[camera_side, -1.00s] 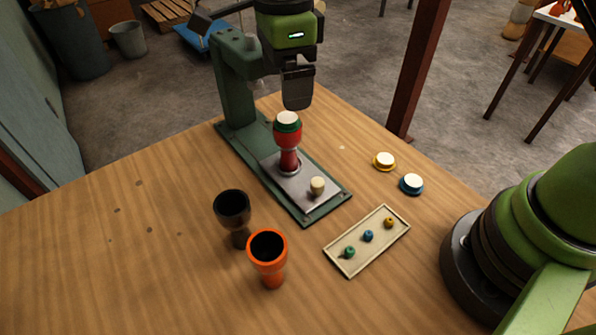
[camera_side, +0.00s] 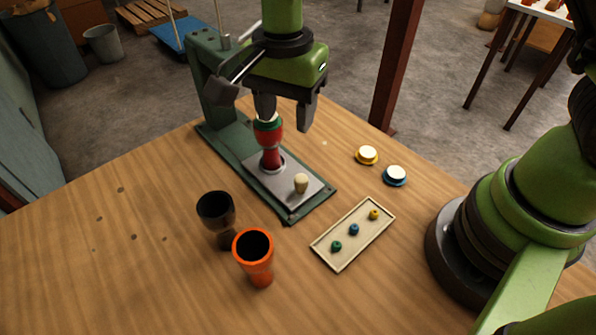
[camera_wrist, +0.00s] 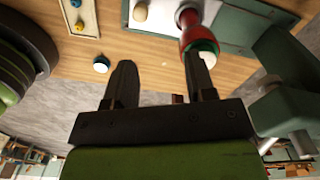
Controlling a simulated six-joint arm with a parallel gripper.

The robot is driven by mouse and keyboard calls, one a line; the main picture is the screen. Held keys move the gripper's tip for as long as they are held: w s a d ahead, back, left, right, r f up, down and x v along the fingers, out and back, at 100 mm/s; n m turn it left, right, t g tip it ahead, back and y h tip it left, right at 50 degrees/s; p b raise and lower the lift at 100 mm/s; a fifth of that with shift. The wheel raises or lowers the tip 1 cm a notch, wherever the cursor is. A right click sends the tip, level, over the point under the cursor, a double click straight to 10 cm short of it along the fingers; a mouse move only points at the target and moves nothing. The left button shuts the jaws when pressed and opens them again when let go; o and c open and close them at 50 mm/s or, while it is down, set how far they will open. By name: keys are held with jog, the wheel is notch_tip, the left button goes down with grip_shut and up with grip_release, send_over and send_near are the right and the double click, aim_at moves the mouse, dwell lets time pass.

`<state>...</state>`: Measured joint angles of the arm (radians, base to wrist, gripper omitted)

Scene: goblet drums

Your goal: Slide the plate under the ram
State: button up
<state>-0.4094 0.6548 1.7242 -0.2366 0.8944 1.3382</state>
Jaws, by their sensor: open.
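The metal plate (camera_side: 282,181) lies on the green base of the press and carries a cream knob (camera_side: 301,183) at its near end. A red goblet drum with a green ring (camera_side: 271,146) stands upright on the plate; a finger partly hides its top. The grey block (camera_side: 223,90), which looks like the ram, sits by the press column, behind and left of the drum. My gripper (camera_side: 285,114) is open and empty, with its left finger near the drum's top. In the wrist view the fingers are wide apart, and the drum (camera_wrist: 190,22) shows beyond the right one.
A black goblet (camera_side: 216,210) and an orange goblet (camera_side: 254,250) stand front left. A cream tray (camera_side: 330,256) holds green, blue and yellow pegs. Yellow-rimmed (camera_side: 367,155) and blue-rimmed (camera_side: 395,175) discs lie to the right. The table's left side is clear.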

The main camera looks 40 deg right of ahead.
aim_at(301, 178)
jog(key=s+f+n, duration=0.1)
jog(key=f, duration=0.2)
jog(key=s+f+n, duration=0.1)
jog(key=f+n, duration=0.1)
jog(key=f, duration=0.2)
jog(key=s+f+n, duration=0.1)
jog(key=f, duration=0.3)
jog(key=shift+d+f, duration=0.1)
jog(key=shift+f, duration=0.05)
jog(key=shift+c, duration=0.4)
grip_shut()
jog(key=shift+w, duration=5)
